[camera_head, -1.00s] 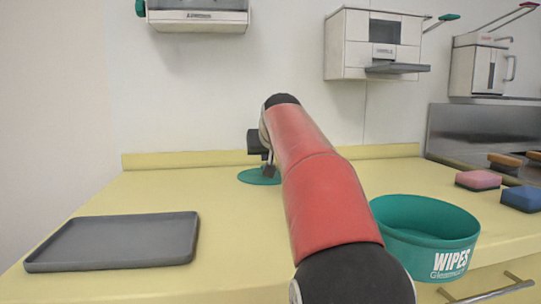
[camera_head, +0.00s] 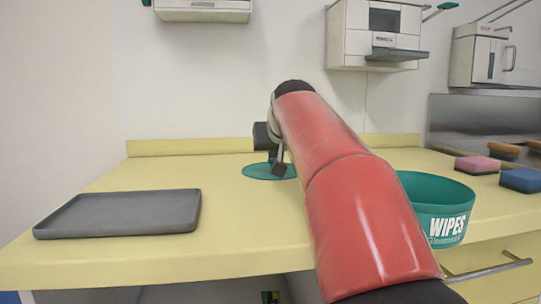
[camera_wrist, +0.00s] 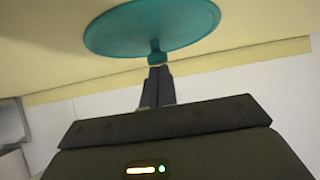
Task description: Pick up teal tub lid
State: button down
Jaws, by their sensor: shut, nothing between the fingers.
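The teal tub lid (camera_head: 255,171) lies flat at the back of the yellow counter, partly hidden by my arm and gripper. It also shows in the wrist view (camera_wrist: 150,25), with a small teal knob (camera_wrist: 156,57) on the side facing my fingers. My gripper (camera_head: 279,168) is over the lid in the head view. In the wrist view its fingers (camera_wrist: 157,70) are closed together, with their tips right by the knob and nothing between them. I cannot tell whether the tips touch the knob. The teal wipes tub (camera_head: 440,205) stands on the right, partly behind my arm.
A grey tray (camera_head: 118,214) lies on the left of the counter. A pink sponge (camera_head: 477,165) and a blue sponge (camera_head: 521,180) lie at the right. The yellow back ledge (camera_head: 190,147) runs behind the lid. The counter between tray and lid is clear.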

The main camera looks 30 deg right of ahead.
jog(key=s+a+b, duration=0.1)
jog(key=s+a, duration=0.1)
jog(key=s, duration=0.7)
jog(key=s+a+b, duration=0.2)
jog(key=s+a, duration=0.1)
jog(key=s, duration=0.7)
jog(key=s+a+f+b, duration=0.1)
jog(key=s+a+b, duration=0.1)
jog(key=s, duration=0.8)
jog(key=shift+s+a, duration=0.25)
jog(key=shift+a, duration=0.5)
jog(key=shift+r+p, duration=0.7)
jog(key=shift+r, duration=0.2)
jog(key=shift+w, duration=0.15)
